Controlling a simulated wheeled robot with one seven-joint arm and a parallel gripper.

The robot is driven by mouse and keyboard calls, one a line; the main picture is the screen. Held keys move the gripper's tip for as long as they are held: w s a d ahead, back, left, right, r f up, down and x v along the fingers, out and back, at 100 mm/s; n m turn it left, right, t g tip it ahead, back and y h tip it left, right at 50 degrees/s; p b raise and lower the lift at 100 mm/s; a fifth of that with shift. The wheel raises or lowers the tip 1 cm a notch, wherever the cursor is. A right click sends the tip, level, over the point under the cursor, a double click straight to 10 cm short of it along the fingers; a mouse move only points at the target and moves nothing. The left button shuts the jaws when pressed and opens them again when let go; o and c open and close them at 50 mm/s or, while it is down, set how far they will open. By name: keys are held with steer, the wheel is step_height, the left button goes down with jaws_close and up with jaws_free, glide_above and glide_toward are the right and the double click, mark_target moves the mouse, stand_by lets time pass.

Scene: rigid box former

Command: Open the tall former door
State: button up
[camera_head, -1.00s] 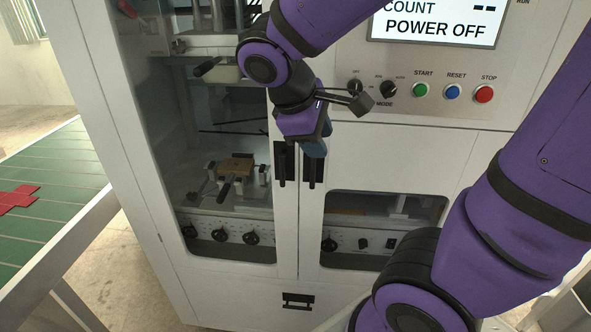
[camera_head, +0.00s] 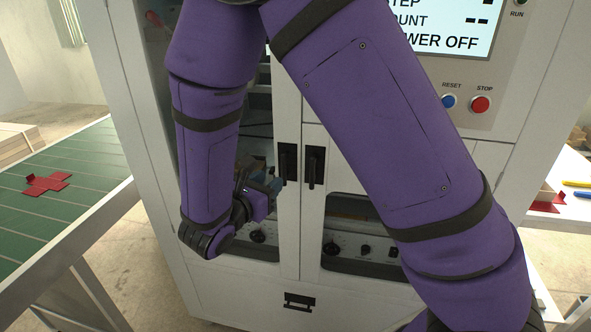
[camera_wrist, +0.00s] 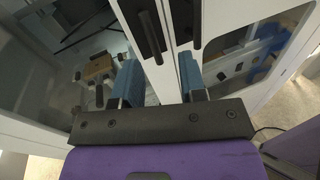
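The tall former door (camera_head: 263,75) is the left, windowed door of the white machine and looks shut. Its black upright handle (camera_head: 288,162) is on the door's right edge. My gripper (camera_head: 270,184) is just left of the handle's lower part in the head view, partly hidden by my arm. In the wrist view my gripper (camera_wrist: 159,75) is open, with two blue fingers spread apart and nothing between their pads. The tall door's handle (camera_wrist: 150,36) lies ahead, its lower end in line with the gap between the fingers. I cannot tell whether they touch.
The neighbouring short door's handle (camera_head: 314,166) stands close to the right. A drawer handle (camera_head: 299,301) is below. A green-topped table (camera_head: 80,160) with a red cross-shaped blank (camera_head: 47,184) stands left. Stop button (camera_head: 481,104) is on the panel.

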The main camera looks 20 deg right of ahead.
mark_target(283, 168)
steer(key=shift+n+t+y, duration=0.3)
steer(key=shift+n+t, duration=0.4)
steer(key=shift+n, duration=0.1)
steer(key=x, duration=0.3)
steer(key=f+x, duration=0.1)
steer(key=x, duration=0.5)
steer(key=shift+w+f, duration=0.15)
steer(key=shift+w, duration=0.4)
jaws_close()
